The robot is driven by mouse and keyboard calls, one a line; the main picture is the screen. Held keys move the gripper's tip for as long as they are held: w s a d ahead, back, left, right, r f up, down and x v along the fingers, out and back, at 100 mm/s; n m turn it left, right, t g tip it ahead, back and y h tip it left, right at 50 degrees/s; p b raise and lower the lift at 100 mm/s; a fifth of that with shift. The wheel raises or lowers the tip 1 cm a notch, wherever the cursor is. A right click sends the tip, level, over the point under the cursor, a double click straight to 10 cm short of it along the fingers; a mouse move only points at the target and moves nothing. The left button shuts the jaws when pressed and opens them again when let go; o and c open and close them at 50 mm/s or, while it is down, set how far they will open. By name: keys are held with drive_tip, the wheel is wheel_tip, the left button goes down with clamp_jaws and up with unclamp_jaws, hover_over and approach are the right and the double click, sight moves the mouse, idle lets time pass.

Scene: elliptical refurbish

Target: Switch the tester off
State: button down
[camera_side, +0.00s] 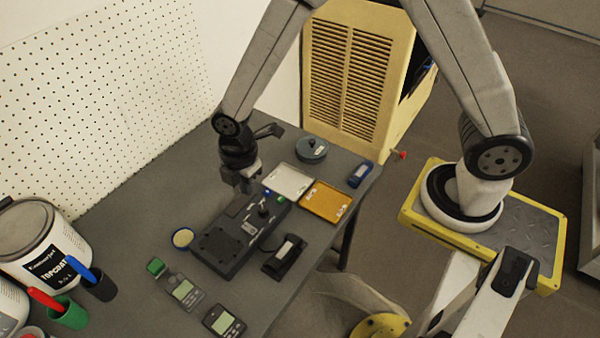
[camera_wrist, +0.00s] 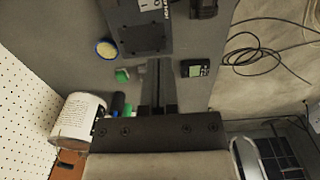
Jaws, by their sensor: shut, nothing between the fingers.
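The tester (camera_side: 232,243) is a long dark box on the grey bench, with a flat panel at its near end. Its far end carries a black knob or lever (camera_side: 263,211), a small blue part (camera_side: 267,194) and a green part (camera_side: 280,199). Which of these is the switch, and its position, is too small to tell. My gripper (camera_side: 247,188) is shut and empty, pointing down near the tester's far end; contact cannot be told. In the wrist view the shut fingers (camera_wrist: 158,64) overlap the lower edge of a dark box (camera_wrist: 150,38), which seems to be the tester.
A white tray (camera_side: 290,180), an orange tray (camera_side: 326,203) and a round grey item (camera_side: 311,149) lie beyond the tester. A black holder (camera_side: 285,257) stands to its right. The pegboard (camera_side: 100,100) is left.

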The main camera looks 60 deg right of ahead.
drive_tip(key=shift+s+r, duration=0.15)
drive_tip(key=shift+r, duration=0.75)
drive_tip(key=shift+s+r, duration=0.1)
drive_tip(key=shift+r, duration=0.75)
drive_tip(key=s+d+r+m+t, duration=0.1)
drive_tip(key=s+d+r+m, duration=0.1)
drive_tip(key=s+d+m, duration=0.2)
drive_tip(key=s+d+r+m+t, duration=0.1)
drive_tip(key=s+d+r+m, duration=0.2)
drive_tip(key=d+m, duration=0.7)
drive_tip(key=s+m, duration=0.1)
drive_tip(key=m, duration=0.3)
drive_tip(key=shift+t, duration=0.3)
